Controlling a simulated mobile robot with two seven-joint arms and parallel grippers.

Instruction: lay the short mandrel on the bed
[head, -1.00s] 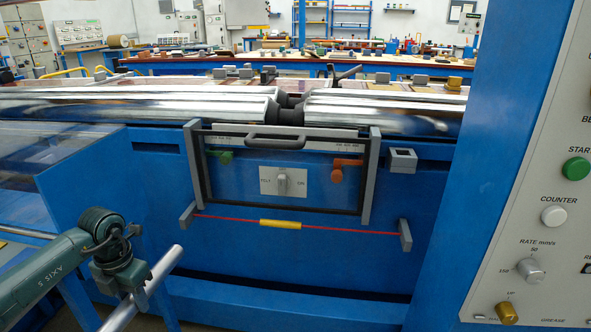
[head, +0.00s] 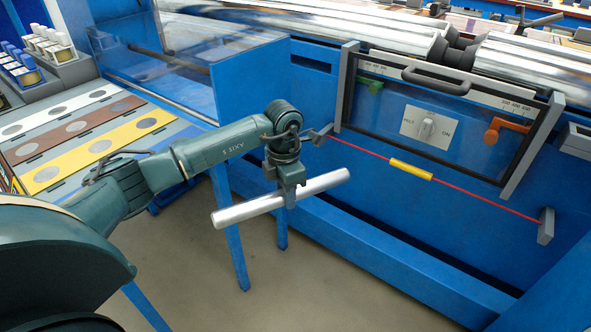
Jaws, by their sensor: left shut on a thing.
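The short mandrel (head: 235,213) is a plain silver rod. My left gripper (head: 290,192) is shut around it near its middle and holds it in the air, slightly tilted with its right end higher. The rod hangs in front of the blue machine, above the floor and below the red cord. The bed with its long polished rollers (head: 380,33) lies along the top of the machine, beyond and above the gripper. My right gripper is not in view.
A framed clear guard with a black handle (head: 436,80) stands in front of the rollers. A red cord with a yellow sleeve (head: 411,169) runs across the machine front. At left is a bench with coloured strips (head: 85,150) and a clear cover (head: 165,50). Open floor lies below.

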